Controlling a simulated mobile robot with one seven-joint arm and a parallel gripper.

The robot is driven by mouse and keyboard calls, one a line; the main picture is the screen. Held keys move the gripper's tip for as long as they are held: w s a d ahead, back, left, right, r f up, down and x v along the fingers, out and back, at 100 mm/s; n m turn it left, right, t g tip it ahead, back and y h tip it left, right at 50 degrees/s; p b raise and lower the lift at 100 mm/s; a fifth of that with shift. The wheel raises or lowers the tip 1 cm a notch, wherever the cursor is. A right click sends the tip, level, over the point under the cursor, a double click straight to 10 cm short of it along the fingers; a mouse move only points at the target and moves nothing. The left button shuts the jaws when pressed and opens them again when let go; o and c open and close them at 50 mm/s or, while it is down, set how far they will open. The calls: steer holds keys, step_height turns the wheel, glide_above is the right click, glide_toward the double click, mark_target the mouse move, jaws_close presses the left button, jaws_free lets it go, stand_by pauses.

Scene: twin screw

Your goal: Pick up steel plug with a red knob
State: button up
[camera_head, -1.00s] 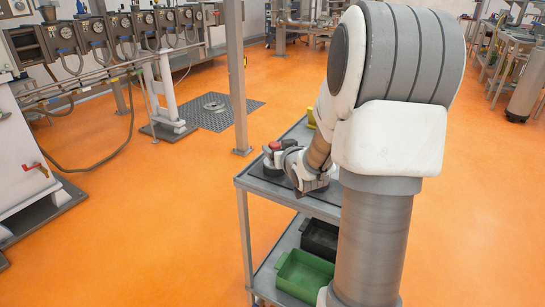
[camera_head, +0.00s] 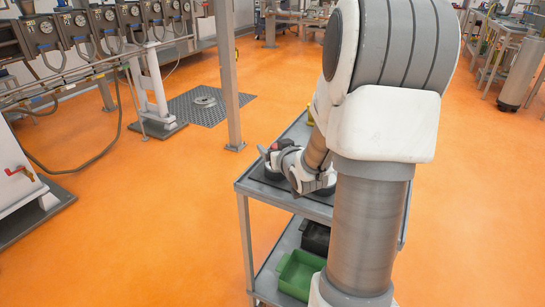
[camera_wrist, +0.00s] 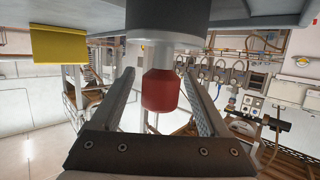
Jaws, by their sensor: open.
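The steel plug's red knob (camera_wrist: 160,90) shows in the wrist view, between the two fingers of my gripper (camera_wrist: 160,98). Its short steel stem (camera_wrist: 159,57) joins a dark round body (camera_wrist: 167,15). The wrist view is turned over, so the cart top is at its upper edge. My gripper is open, with a gap on each side of the knob.
A yellow item (camera_wrist: 60,44) stands on the cart near the plug, and also shows in the head view (camera_head: 310,118). A green bin (camera_head: 299,275) and a black bin (camera_head: 315,237) sit on the lower shelf. A grey post (camera_head: 228,80) stands behind the cart. Orange floor is open to the left.

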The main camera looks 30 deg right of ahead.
steer(key=shift+w+d+f, duration=0.1)
steer(key=shift+w+f, duration=0.05)
steer(key=shift+w, duration=0.25)
jaws_close()
